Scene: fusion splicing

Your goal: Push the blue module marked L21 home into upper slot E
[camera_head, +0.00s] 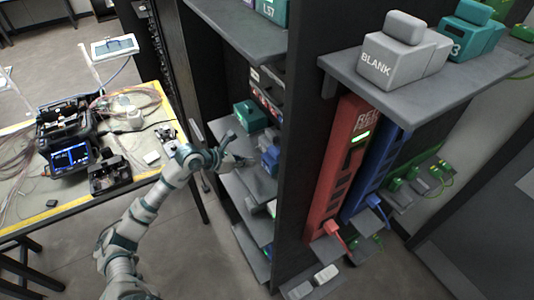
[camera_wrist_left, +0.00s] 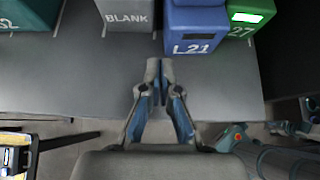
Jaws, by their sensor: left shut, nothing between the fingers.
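The blue module marked L21 (camera_wrist_left: 195,32) sits upright on a grey shelf (camera_wrist_left: 90,85) in the left wrist view, its labelled face toward me. In the head view a blue module (camera_head: 271,160) shows on the middle shelf, partly hidden by the rack's edge. My left gripper (camera_wrist_left: 158,72) is shut and empty, its fingertips pointing at the module row. The tips are a little short of and to the left of the L21 face, apart from it in the picture. In the head view the left gripper (camera_head: 240,161) reaches into the shelf. Slot marking E cannot be read.
A grey BLANK module (camera_wrist_left: 128,16) stands left of L21, and a green module marked 27 with a lit panel (camera_wrist_left: 250,16) stands close on its right. A teal module (camera_head: 250,117) sits further left. A red upright unit (camera_head: 335,185) is right of the rack post. A cluttered bench (camera_head: 70,215) stands at left.

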